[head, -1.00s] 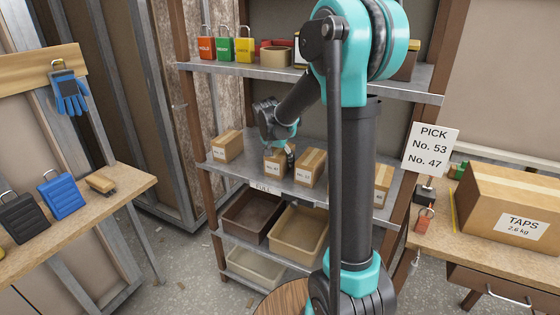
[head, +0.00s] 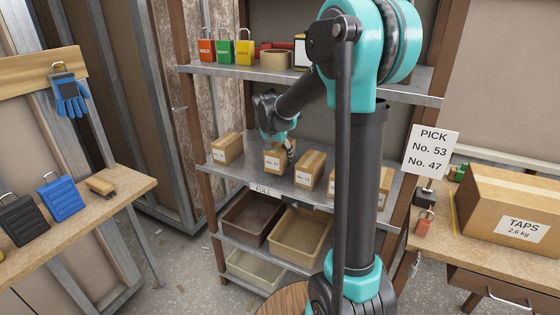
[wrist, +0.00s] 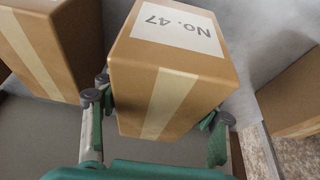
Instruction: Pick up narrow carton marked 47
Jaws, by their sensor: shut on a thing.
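The narrow carton marked 47 (head: 274,163) is a brown box with pale tape and a white label. It shows in the middle of the wrist view (wrist: 172,75), its "No. 47" label upside down. My gripper (head: 287,146) is shut on it, with a finger on each side in the wrist view (wrist: 160,112). The carton looks held slightly above the middle shelf (head: 252,178), and its underside is hard to see. The pick sign (head: 432,150) on the right reads No. 53 and No. 47.
Similar cartons stand close by, one to the left (head: 226,148) and one to the right (head: 311,170); others are partly behind my arm. A TAPS box (head: 510,205) is on the right bench.

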